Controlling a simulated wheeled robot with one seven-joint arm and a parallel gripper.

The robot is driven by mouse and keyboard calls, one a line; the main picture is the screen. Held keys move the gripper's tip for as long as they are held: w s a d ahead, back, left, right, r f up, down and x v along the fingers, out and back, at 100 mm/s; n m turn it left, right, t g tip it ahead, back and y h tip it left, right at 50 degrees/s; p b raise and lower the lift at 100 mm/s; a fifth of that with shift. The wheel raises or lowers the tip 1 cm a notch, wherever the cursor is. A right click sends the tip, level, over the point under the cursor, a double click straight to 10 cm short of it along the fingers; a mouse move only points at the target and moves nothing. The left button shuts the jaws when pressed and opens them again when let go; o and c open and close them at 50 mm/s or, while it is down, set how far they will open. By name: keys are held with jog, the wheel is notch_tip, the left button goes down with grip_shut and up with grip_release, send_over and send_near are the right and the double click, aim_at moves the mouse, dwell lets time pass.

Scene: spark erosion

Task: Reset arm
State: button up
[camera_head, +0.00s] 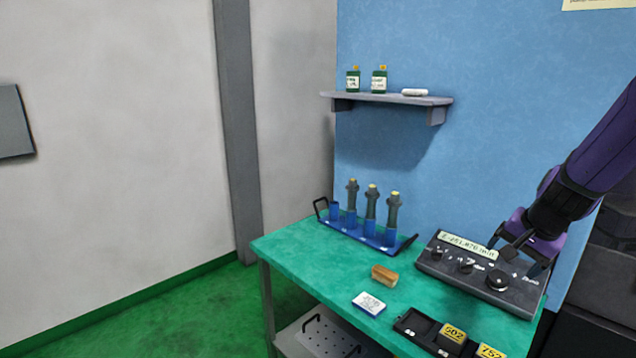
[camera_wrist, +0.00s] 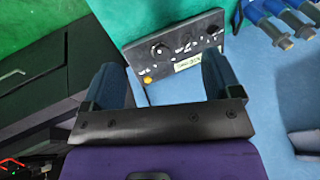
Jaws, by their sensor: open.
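My purple arm comes in from the right in the head view. My gripper (camera_head: 520,250) is over the right part of a dark control box (camera_head: 448,262) with knobs and a lit readout. In the wrist view my gripper (camera_wrist: 168,80) has its two dark fingers spread wide, with nothing between them. The control box (camera_wrist: 165,65) shows beyond the fingertips, with knobs and an orange button. I cannot tell whether a fingertip touches the box.
The box stands on a green-topped table (camera_head: 325,270). A blue rack (camera_head: 365,233) with several grey-and-blue holders stands behind. A brown block (camera_head: 385,275), a white card box (camera_head: 369,304) and black trays (camera_head: 415,327) lie in front. A wall shelf (camera_head: 395,98) holds two bottles.

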jog(key=s+a+r+n, duration=0.5)
jog(key=s+r, duration=0.2)
jog(key=s, duration=0.3)
jog(key=s+a+r+n, duration=0.5)
jog(key=s+r, duration=0.3)
jog(key=s, duration=0.3)
jog(key=shift+s+a+r+t, duration=0.2)
jog(key=shift+a+r+t, duration=0.15)
jog(key=shift+a, duration=0.45)
